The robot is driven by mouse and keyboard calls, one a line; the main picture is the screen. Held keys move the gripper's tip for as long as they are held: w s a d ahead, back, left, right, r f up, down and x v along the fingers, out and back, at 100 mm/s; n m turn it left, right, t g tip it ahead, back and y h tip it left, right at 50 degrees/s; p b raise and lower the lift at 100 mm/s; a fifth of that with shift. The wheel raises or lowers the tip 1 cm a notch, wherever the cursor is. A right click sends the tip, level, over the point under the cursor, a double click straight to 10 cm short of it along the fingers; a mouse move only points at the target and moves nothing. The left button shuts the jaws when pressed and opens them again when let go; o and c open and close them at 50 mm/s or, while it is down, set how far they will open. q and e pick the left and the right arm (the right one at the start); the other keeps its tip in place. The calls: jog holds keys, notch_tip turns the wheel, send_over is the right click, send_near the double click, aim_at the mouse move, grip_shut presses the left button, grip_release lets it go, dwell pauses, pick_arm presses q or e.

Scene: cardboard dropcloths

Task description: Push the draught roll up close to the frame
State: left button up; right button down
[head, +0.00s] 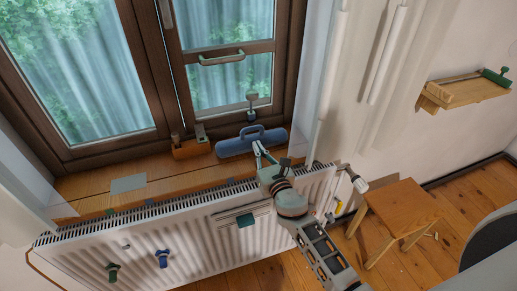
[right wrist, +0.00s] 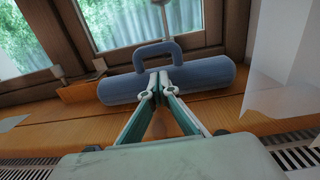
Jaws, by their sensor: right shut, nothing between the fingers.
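The draught roll (head: 238,145) is a blue cylinder with a loop handle, lying on the wooden sill at the right end of the window. The brown window frame (head: 223,119) rises just behind it. In the right wrist view the roll (right wrist: 115,90) lies across the picture, with the frame (right wrist: 215,25) behind it. My right gripper (head: 258,147) is shut and empty, its fingertips at the front of the roll near its middle. In the right wrist view the fingertips (right wrist: 158,76) overlap the roll just below the handle; whether they touch is hard to tell. My left gripper is not in view.
A wooden block (head: 191,149) stands on the sill left of the roll. A grey card (head: 128,183) lies farther left. The white radiator (head: 190,235) runs below the sill's front edge. A wooden stool (head: 402,208) and a wall shelf (head: 465,92) are at the right.

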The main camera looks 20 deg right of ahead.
aim_at(253, 137)
jog(key=w+b, duration=0.1)
jog(key=w, duration=0.4)
jog(key=shift+w+a, duration=0.15)
jog(key=shift+w, duration=0.2)
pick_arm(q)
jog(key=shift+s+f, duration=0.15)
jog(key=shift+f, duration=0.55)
